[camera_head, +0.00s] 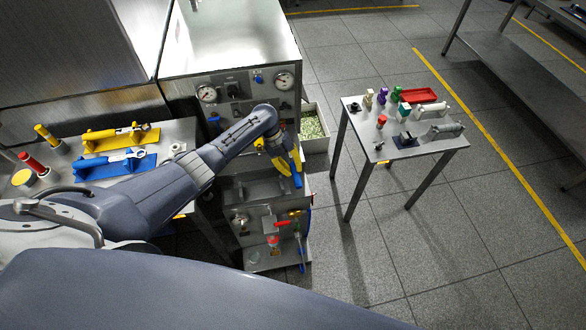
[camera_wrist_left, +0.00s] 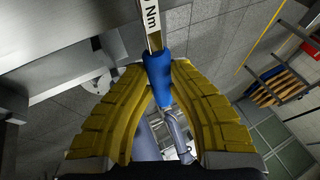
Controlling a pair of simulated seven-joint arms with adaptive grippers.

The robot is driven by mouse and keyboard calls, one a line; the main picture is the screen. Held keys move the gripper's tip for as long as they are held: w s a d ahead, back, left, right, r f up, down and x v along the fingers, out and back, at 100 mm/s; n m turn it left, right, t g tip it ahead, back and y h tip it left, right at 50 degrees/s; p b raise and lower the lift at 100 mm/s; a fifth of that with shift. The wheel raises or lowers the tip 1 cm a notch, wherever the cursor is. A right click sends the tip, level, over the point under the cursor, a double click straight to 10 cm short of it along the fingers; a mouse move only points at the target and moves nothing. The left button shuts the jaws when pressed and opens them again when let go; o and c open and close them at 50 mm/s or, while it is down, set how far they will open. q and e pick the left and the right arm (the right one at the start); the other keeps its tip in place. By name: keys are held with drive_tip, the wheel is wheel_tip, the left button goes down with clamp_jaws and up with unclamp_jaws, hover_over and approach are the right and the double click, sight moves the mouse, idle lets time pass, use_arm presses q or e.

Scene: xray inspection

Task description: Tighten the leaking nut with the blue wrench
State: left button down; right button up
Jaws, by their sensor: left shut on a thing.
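My left gripper (camera_head: 285,160), with yellow fingers, is in front of the steel machine. It is shut on the blue wrench (camera_head: 297,178). In the left wrist view the blue handle (camera_wrist_left: 157,68) sits between the yellow fingertips (camera_wrist_left: 157,76), and a pale shaft marked "Nm" (camera_wrist_left: 151,18) extends beyond it. The wrench's working end is not clear in either view. The machine's lower part (camera_head: 268,228) carries a red-handled valve (camera_head: 281,224) and a blue pipe (camera_head: 300,250) below and apart from the gripper. I cannot pick out the leaking nut. My right gripper is not in view.
The left bench holds a yellow holder (camera_head: 97,145), a blue holder (camera_head: 95,172) and red and yellow cylinders. A gauge panel (camera_head: 222,101) is above the gripper. Floor between is open.

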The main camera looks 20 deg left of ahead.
use_arm(q)
drive_tip(key=shift+r, duration=0.9)
idle(1.7)
drive_tip(key=shift+r, duration=1.85)
